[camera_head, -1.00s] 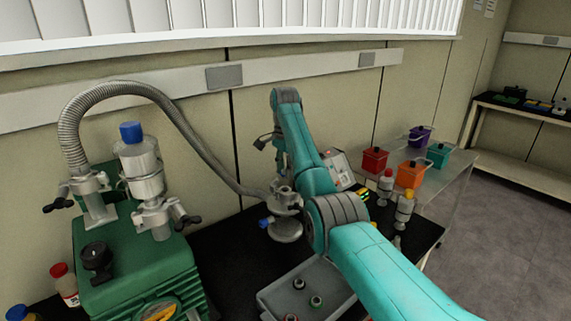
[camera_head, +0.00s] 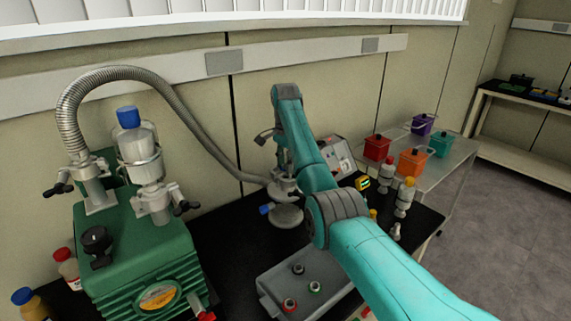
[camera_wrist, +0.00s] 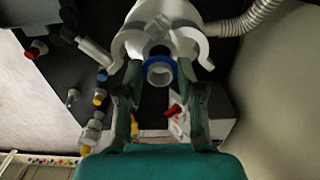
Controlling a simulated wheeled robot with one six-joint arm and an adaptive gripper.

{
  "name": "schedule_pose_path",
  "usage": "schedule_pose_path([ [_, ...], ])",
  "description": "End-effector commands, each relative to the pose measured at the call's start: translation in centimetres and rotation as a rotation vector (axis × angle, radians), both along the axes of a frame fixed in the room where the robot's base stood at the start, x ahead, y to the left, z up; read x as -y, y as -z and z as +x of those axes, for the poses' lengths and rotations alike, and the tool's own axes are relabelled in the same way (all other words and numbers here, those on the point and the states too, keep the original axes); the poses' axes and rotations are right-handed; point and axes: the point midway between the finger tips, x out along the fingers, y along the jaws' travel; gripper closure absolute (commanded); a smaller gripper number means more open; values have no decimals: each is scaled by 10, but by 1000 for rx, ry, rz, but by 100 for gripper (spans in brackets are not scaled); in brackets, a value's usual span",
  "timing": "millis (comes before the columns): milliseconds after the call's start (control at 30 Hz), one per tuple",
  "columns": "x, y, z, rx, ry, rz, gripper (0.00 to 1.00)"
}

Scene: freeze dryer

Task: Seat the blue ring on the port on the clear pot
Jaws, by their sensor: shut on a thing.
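The blue ring (camera_wrist: 160,61) shows between my fingertips in the wrist view, around a pale round core. My gripper (camera_wrist: 160,74) is shut on it. Just beyond it in the wrist view is the pale grey pot assembly (camera_wrist: 158,14), with curved parts on both sides and a dark opening close behind the ring. I cannot tell whether the ring touches the port. In the head view the pot assembly (camera_head: 286,215) stands on the black bench, partly behind my arm. My gripper and the ring are hidden there.
A ribbed hose (camera_head: 205,140) runs to the pot assembly from the green pump (camera_head: 135,255). A grey tray (camera_head: 270,283) with several small parts lies in front. Bottles (camera_head: 405,198) stand to the right, and a side cart (camera_head: 455,165) holds coloured boxes.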

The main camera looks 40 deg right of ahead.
Motion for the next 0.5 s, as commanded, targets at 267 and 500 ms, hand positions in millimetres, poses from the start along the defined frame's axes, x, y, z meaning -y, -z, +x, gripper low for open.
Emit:
schedule_pose_path([
  [267, -1, 1, 0, 0, 0, 0, 89],
  [500, 0, 6, 0, 0, 0, 0, 89],
])
